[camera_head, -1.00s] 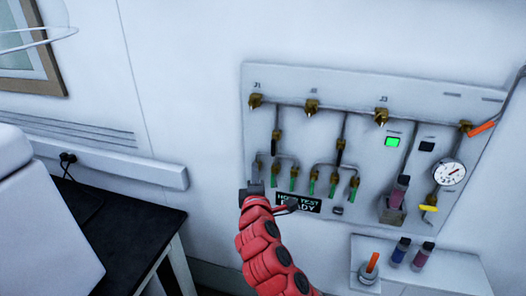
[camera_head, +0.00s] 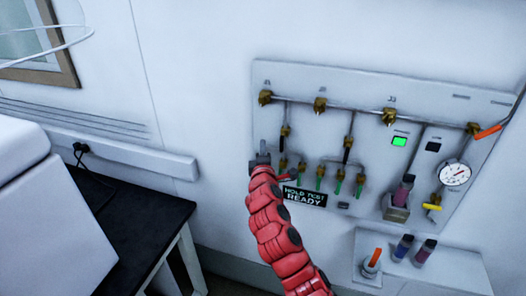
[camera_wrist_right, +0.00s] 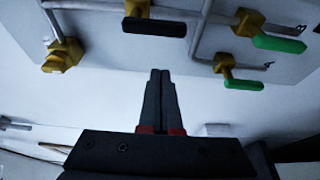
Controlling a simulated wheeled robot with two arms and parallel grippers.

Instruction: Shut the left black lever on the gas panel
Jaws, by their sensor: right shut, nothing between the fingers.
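The gas panel (camera_head: 300,75) is a pale wall plate with brass valves. Its left black lever (camera_head: 285,131) sits on the left drop pipe and points down along it; a second black lever (camera_head: 347,152) is on the pipe to the right. My right gripper (camera_head: 262,157) is shut and empty at the panel's lower left, below and left of the left black lever. In the right wrist view the shut fingertips (camera_wrist_right: 160,73) are apart from a black lever (camera_wrist_right: 155,27) on a brass valve. My left gripper is out of view.
A brass fitting (camera_wrist_right: 62,55) is near the fingers. A shelf (camera_head: 445,268) with vials stands lower right; a black table (camera_head: 150,217) lower left.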

